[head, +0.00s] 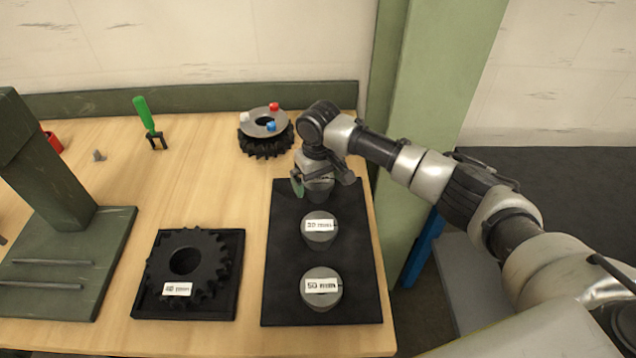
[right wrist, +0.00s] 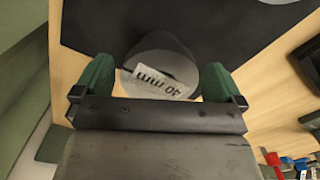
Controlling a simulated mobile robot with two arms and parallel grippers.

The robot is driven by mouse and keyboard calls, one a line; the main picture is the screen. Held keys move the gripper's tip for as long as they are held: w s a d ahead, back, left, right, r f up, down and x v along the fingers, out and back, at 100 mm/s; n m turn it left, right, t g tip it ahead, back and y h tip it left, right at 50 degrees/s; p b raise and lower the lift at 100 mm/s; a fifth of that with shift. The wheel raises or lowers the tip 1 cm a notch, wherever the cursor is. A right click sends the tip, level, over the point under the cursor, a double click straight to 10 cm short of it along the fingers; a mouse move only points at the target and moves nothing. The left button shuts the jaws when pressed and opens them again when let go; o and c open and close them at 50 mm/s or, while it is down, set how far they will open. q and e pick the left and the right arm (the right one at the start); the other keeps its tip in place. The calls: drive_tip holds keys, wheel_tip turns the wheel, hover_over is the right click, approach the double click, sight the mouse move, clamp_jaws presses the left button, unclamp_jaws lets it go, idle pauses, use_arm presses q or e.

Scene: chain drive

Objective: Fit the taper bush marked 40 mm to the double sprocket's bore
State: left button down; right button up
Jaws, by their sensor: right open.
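The taper bush marked 40 mm (right wrist: 160,62) is a grey round piece with a white label, on the black mat (head: 284,255). My right gripper (right wrist: 157,72) is over it, with its green fingers apart on either side; I cannot tell whether they touch it. In the head view the gripper (head: 318,186) hides most of this bush. A black toothed sprocket (head: 215,262) with an open round bore lies on a black square pad, its label too blurred to read surely. Another toothed piece (head: 266,146) stands at the back; I cannot tell which is the double sprocket. My left gripper is out of view.
Two other labelled bushes, a blurred one (head: 319,238) and one marked 50 mm (head: 321,298), stand on the mat. A dark green stand (head: 62,255) is at left. A green-handled tool (head: 146,115) is at the back. A green post (head: 432,130) rises beyond the table's right edge.

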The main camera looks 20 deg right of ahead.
drive_tip(key=shift+f, duration=0.45)
drive_tip(key=shift+c, duration=0.5)
drive_tip(key=shift+r, duration=0.1)
drive_tip(key=c, duration=1.1)
drive_tip(key=shift+w, duration=0.1)
